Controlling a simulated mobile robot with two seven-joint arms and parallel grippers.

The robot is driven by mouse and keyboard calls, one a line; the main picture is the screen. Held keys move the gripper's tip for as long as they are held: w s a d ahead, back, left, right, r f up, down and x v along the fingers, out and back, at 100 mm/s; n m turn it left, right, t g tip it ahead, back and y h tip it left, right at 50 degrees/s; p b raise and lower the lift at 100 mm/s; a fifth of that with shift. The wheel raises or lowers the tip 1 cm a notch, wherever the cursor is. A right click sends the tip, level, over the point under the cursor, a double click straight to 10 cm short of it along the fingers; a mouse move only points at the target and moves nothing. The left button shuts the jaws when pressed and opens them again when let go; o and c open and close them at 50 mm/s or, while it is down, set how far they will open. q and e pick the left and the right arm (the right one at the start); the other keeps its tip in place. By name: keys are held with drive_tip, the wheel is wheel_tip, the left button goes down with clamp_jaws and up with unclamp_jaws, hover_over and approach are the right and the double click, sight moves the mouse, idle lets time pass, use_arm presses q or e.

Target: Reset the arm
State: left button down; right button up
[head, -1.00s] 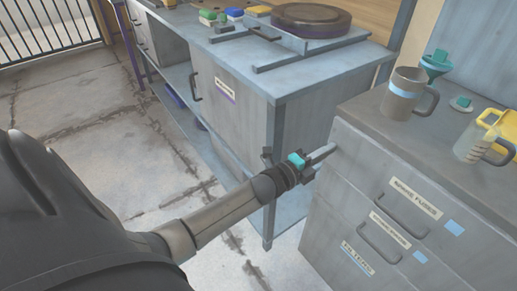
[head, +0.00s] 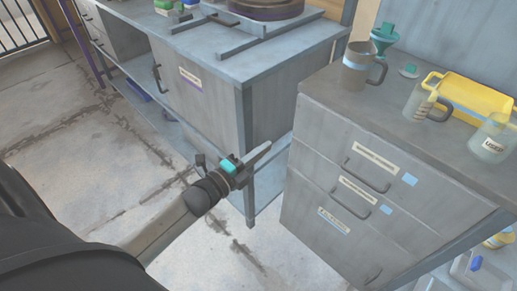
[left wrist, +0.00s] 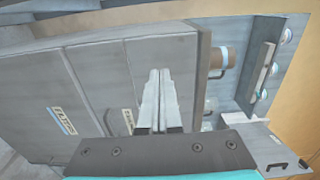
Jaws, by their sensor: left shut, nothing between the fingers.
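My left arm comes in from the lower left of the head view. My left gripper (head: 262,152) is shut and empty, its grey fingers together and pointing up and right. It hangs over the floor in front of the press bench and left of the drawer cabinet (head: 330,150), apart from both as far as I can tell. In the left wrist view the closed fingers (left wrist: 158,95) lie across the drawer cabinet (left wrist: 95,85), which appears turned sideways. My right gripper is not in view.
The bench (head: 200,80) with a round press plate (head: 265,8) stands behind. The concrete floor (head: 60,150) at left is clear.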

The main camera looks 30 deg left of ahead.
use_arm(q)
drive_tip(key=shift+s+a, duration=0.15)
drive_tip(key=shift+s, duration=0.5)
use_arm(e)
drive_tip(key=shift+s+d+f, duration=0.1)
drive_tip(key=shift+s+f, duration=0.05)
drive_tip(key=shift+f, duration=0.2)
